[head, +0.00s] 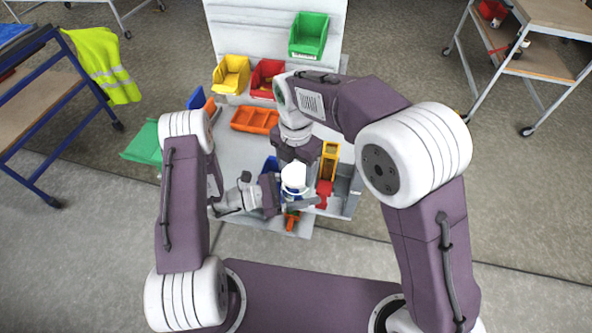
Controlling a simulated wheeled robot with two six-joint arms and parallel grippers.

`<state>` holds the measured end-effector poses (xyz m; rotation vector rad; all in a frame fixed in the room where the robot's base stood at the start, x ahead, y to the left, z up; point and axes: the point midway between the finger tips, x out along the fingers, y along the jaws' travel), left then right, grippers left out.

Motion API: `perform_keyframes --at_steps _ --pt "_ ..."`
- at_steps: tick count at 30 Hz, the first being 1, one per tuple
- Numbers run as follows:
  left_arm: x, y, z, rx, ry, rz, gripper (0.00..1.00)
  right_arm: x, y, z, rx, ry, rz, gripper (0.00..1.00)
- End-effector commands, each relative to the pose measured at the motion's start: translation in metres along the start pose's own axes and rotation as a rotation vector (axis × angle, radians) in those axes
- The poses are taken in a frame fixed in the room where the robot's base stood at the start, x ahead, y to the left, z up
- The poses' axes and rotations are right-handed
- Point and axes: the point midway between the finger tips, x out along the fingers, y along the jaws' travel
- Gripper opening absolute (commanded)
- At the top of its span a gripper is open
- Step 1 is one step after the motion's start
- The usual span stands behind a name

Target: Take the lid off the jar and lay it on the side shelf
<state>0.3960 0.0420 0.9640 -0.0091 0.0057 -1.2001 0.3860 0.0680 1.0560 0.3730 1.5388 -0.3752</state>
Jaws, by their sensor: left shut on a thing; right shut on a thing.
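A small jar (293,189) with a white top and a blue band is at the front of the grey workbench (232,148). Its rounded white lid (294,172) is at the top; I cannot tell whether a gap separates it from the jar. My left gripper (281,194) comes in from the left and is shut on the jar's side. My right gripper (297,163) points down from above and is shut on the lid, its fingertips largely hidden by its own wrist. I cannot tell which surface is the side shelf.
Yellow (231,75), red (266,77) and green (309,35) bins are at the back. An orange tray (255,120) lies mid-bench. Yellow (330,161) and red (324,193) items stand close right of the jar. Wheeled racks stand left (42,122) and right (545,62).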

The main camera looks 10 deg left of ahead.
Motion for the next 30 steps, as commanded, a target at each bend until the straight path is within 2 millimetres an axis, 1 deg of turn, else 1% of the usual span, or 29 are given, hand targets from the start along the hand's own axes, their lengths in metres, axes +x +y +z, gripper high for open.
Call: perform_keyframes --at_steps 5,7,12,16,25,30 --pt "0.0 0.0 0.0 0.0 0.0 0.0 0.0 0.0 0.0 0.0 0.0 0.0 0.0 0.16" --pt "0.0 0.0 0.0 0.0 0.0 0.0 0.0 -0.003 0.0 0.0 0.0 -0.001 0.001 0.16" --pt "0.0 0.0 0.0 0.0 0.0 0.0 0.0 -0.029 0.001 0.0 0.0 -0.001 0.003 0.16" --pt "0.0 0.0 0.0 0.0 0.0 0.0 0.0 -0.04 0.0 0.0 0.0 -0.001 0.001 0.16" --pt "0.0 0.0 0.0 0.0 -0.001 0.001 0.0 -0.04 0.0 0.0 0.001 0.0 0.0 0.16" --pt "-0.003 0.002 -0.001 -0.001 -0.001 0.013 0.0 -0.039 -0.004 0.005 0.02 0.0 0.0 0.16"
